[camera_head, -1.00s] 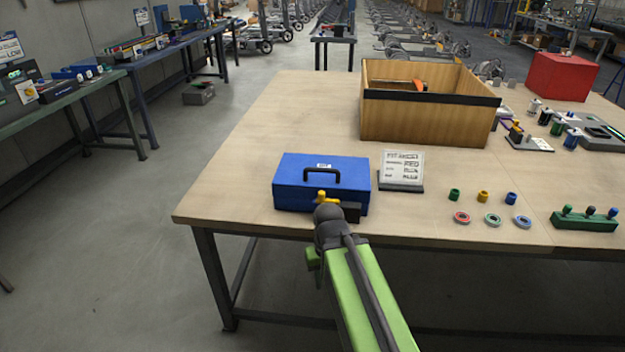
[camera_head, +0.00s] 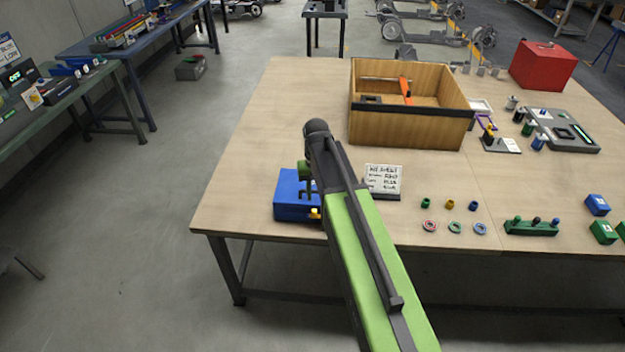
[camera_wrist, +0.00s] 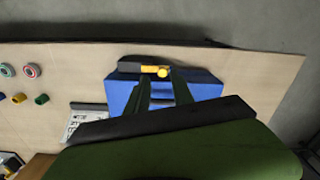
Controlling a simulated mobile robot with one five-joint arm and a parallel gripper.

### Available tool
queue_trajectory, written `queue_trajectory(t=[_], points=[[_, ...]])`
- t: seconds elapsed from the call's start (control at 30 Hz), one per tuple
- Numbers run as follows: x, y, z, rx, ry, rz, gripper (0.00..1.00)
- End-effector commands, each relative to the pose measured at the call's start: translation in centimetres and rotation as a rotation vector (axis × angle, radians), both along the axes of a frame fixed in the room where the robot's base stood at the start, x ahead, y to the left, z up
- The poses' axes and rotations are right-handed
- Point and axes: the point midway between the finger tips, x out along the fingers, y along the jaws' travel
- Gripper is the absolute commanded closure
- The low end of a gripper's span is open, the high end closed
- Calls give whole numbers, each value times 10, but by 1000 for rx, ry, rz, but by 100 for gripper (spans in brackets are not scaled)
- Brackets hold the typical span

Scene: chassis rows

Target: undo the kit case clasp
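The blue kit case (camera_head: 288,203) stands near the table's front edge, lid down, partly covered by my arm in the head view. Its yellow clasp (camera_head: 315,213) is on the front side. In the wrist view the case (camera_wrist: 207,91) lies below my gripper, and the clasp (camera_wrist: 155,70) shows as a yellow bar with a round knob beside a dark block. My gripper (camera_wrist: 160,84) has two dark fingers apart over the case, with blue lid between them. The tips point toward the clasp; I cannot tell whether they touch anything.
A small sign (camera_head: 383,180) stands just right of the case. Behind it is an open wooden box (camera_head: 410,128). Small coloured caps and rings, a green peg block (camera_head: 531,228) and a red box (camera_head: 543,66) are farther right. The tabletop left of the case is clear.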

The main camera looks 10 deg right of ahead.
Motion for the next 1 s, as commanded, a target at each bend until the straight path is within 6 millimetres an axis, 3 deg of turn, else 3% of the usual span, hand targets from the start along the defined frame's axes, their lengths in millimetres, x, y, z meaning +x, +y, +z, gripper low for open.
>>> queue_trajectory(t=[0.03, 0.1, 0.2, 0.37, 0.67, 1.0], points=[[12, -1, 38, 0, 0, -3, 72], [20, -1, 53, 0, 0, -6, 72], [27, -1, 63, 0, 0, -9, 72], [28, -1, 61, 0, 0, -9, 72], [28, -1, 35, 0, 0, -8, 72], [28, 0, -35, 0, 0, -7, 72]])
